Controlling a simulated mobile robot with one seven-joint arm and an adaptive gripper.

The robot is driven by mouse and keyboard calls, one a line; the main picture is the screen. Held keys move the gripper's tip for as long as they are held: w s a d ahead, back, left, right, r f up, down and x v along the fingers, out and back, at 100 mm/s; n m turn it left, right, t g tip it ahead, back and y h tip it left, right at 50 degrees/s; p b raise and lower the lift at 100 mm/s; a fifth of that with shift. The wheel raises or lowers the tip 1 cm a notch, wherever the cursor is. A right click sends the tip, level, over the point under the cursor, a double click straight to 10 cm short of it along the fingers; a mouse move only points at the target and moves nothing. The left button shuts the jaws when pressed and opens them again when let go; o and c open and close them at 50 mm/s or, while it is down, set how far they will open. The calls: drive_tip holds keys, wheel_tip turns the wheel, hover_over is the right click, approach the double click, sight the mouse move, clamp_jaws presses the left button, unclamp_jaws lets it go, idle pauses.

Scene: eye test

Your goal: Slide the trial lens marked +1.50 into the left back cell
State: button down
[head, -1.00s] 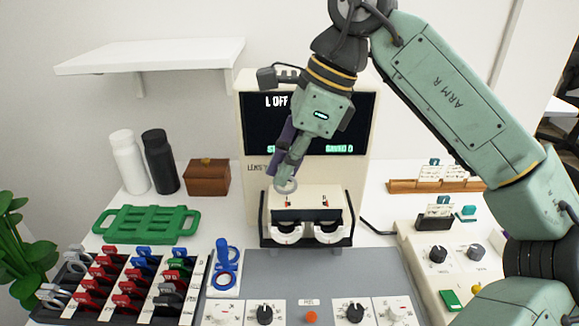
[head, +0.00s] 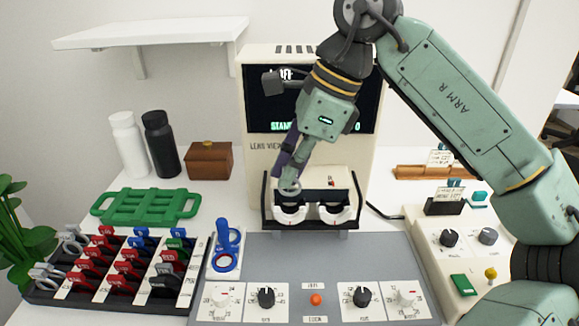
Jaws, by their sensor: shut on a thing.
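My gripper (head: 290,181) is shut on a small pale-rimmed trial lens (head: 289,190), pointing down at the left side of the lens holder on the viewer (head: 256,168). The lens is mostly hidden by the fingers, and no marking on it can be read. The holder has a left white cell front (head: 290,214) and a right white cell front (head: 337,215) in a dark frame. The lens is low at the top of the left side. I cannot tell whether it is inside the back cell or just above it.
A black rack (head: 110,302) of red, blue, green and grey lenses stands at front left. A grey knob panel (head: 325,262) lies in front of the viewer. A green tray (head: 103,207) and brown box (head: 209,163) stand behind the rack.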

sight(290, 195)
drive_tip(key=shift+f, duration=0.1)
idle(0.3)
drive_tip(key=shift+f+b, duration=1.2)
drive_tip(key=shift+f, duration=0.3)
drive_tip(key=c, duration=1.7)
unclamp_jaws()
drive_tip(key=shift+r, duration=0.1)
drive_tip(key=v, duration=1.2)
drive_tip(key=shift+s, duration=0.1)
